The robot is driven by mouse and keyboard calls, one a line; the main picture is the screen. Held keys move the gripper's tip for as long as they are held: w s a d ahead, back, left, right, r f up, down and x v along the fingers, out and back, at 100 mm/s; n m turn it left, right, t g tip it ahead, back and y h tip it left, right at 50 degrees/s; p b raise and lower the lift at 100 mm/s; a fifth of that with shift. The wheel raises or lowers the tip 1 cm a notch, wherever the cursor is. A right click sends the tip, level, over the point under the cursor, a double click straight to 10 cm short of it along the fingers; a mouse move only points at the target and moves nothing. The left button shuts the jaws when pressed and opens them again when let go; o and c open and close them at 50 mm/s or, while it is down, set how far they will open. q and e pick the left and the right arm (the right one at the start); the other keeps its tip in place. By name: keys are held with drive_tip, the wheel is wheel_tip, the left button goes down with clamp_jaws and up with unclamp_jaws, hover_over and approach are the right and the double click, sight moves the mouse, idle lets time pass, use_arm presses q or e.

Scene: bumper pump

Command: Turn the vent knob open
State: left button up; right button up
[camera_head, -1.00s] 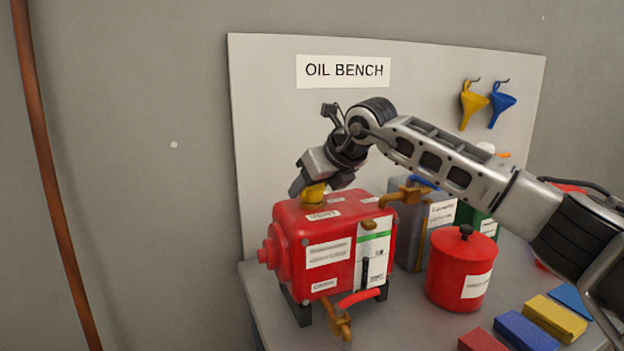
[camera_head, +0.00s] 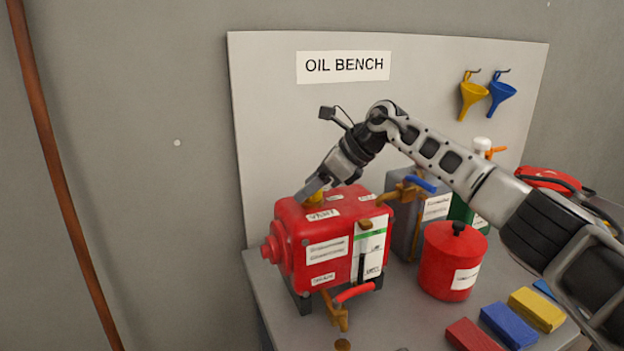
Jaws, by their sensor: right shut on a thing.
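The red drum (camera_head: 330,238) lies on its side on a dark stand on the bench. The yellow vent knob (camera_head: 317,198) is on its top at the left, behind the VENT label (camera_head: 321,215). My right gripper (camera_head: 311,194) comes down from the upper right and is shut on the vent knob; its fingers hide part of the knob. A brass tap with a red lever (camera_head: 354,292) is at the drum's lower front. My left gripper is not in view.
A red lidded can (camera_head: 453,265), a grey can (camera_head: 404,225) with a brass tap and a green container (camera_head: 462,212) stand right of the drum. Red, blue (camera_head: 509,325) and yellow blocks lie in front. Funnels (camera_head: 473,95) hang on the back panel.

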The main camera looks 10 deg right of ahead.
idle(0.4)
drive_tip(key=o, duration=1)
drive_tip(key=shift+d+r, duration=0.1)
drive_tip(key=b+v, duration=0.2)
drive_tip(key=v, duration=1.3)
drive_tip(key=shift+s+d+r, duration=0.2)
drive_tip(key=shift+s+r, duration=0.05)
drive_tip(key=shift+r, duration=0.05)
drive_tip(key=shift+f, duration=0.1)
